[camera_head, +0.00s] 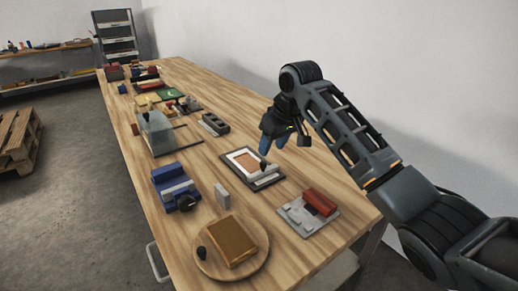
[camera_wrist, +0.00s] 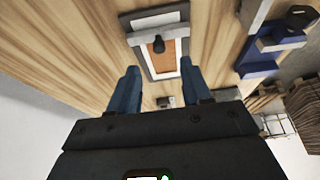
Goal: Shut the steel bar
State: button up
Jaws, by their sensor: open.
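The steel bar (camera_head: 268,181) lies across the near end of a dark-framed board with a white border and an orange-brown middle panel (camera_head: 246,162). A black knob (camera_head: 264,167) stands up at the bar. The wrist view shows the grey bar (camera_wrist: 172,33) near the top, with the black knob (camera_wrist: 159,46) in front of the panel (camera_wrist: 161,63). My gripper (camera_head: 275,144) hangs above the far right part of the board, blue fingers pointing down. Its fingers (camera_wrist: 159,70) are spread and empty, apart from the knob and bar.
A blue clamp-like device (camera_head: 174,187) stands left of the board, and a grey plate with a red block (camera_head: 318,202) to its right. A round wooden tray (camera_head: 260,239) sits nearer. A small grey block (camera_head: 222,196) stands between. Other items fill the far table.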

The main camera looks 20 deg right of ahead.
aim_at(264, 163)
jog(key=shift+w+x, duration=0.15)
jog(key=shift+x, duration=1.85)
jog(key=shift+w+x, duration=0.1)
jog(key=shift+x, duration=1.9)
jog(key=shift+r, duration=0.1)
grip_shut()
